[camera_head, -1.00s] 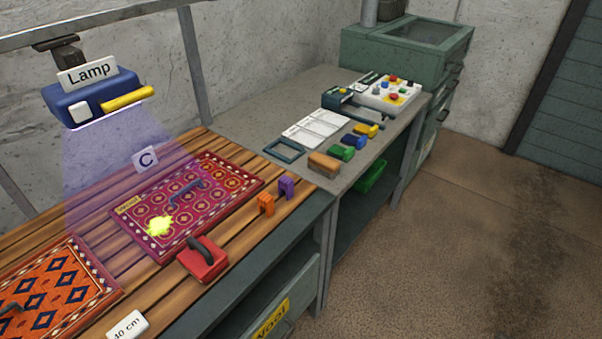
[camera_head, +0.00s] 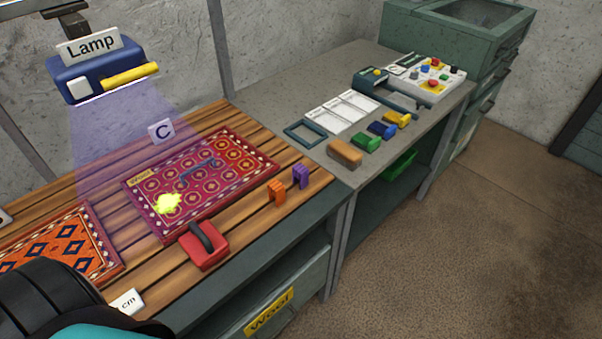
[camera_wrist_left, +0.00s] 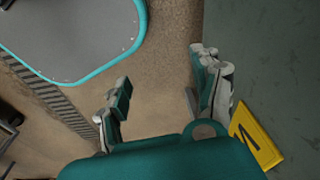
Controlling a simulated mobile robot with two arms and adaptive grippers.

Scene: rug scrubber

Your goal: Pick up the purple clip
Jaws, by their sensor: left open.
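The purple clip (camera_head: 300,177) stands upright near the front right corner of the slatted wooden table, just right of an orange clip (camera_head: 277,191). A dark and teal part of my own arm covers the lower left of the head view; no fingertips show there. In the left wrist view my left gripper (camera_wrist_left: 160,95) is open and empty. It points down toward the brown floor beside a grey-green cabinet front, and the purple clip is not in that view. My right gripper is not in view.
A red handled block (camera_head: 204,246) and a red patterned rug (camera_head: 232,192) lie left of the clips. The lamp (camera_head: 100,75) hangs above the rug. A grey bench (camera_head: 290,112) with a brown brush (camera_head: 344,153) and coloured blocks adjoins at right.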

